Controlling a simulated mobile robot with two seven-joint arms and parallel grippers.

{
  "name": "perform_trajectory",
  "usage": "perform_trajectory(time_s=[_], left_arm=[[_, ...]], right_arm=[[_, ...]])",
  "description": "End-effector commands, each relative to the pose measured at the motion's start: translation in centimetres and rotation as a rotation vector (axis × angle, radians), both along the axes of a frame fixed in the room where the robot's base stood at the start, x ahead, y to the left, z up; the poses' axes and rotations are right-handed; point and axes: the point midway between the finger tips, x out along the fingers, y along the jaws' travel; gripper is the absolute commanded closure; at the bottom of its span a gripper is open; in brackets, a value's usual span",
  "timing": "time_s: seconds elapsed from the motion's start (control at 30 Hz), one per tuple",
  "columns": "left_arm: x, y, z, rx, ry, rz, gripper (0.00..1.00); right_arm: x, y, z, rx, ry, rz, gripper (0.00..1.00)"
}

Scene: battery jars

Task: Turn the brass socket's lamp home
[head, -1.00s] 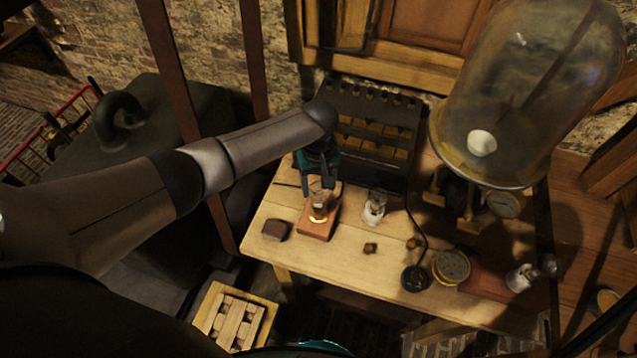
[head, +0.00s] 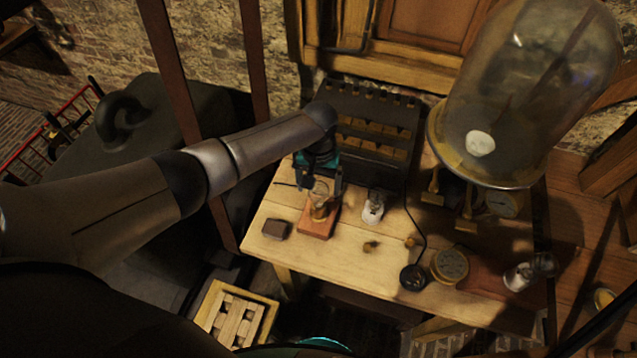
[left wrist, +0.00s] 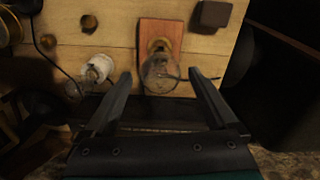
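The brass socket (head: 318,212) stands on a reddish wooden block (head: 316,232) on the workbench, with a clear glass lamp (head: 320,190) upright in it. In the left wrist view the lamp (left wrist: 161,73) lies between the spread fingers, with the socket (left wrist: 158,45) beyond it. My left gripper (head: 322,182) is open around the lamp, and a gap shows on both sides of the glass. How deep the lamp sits in the socket I cannot tell. A second lamp in a white socket (head: 373,208) stands to the right.
A dark block (head: 277,229) lies left of the wooden base. Small brass pieces (head: 370,247), a black round stand (head: 413,277) and a brass dial (head: 450,265) lie to the right. A dark rack (head: 372,130) stands behind, and a large glass jar (head: 530,90) at right.

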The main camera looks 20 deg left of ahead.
Motion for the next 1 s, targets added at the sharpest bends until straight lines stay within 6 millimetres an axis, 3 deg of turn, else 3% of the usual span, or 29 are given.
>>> perform_trajectory(time_s=[0.33, 0.47, 0.67, 1.0], left_arm=[[0.0, 0.0, 0.1, -0.001, 0.000, 0.001, 0.01], [0.1, -0.1, 1.1, -0.002, -0.002, -0.001, 0.01], [0.1, 0.0, 4.6, -0.002, -0.004, 0.000, 0.01], [0.1, 0.0, 12.0, -0.002, -0.004, 0.000, 0.01]], right_arm=[[0.0, 0.0, 0.0, 0.000, 0.000, 0.000, 0.50], [0.0, 0.0, 0.3, 0.000, 0.000, 0.000, 0.50], [0.0, 0.0, 0.9, 0.000, 0.000, -0.001, 0.50], [0.0, 0.0, 1.4, 0.000, 0.000, -0.001, 0.50]])
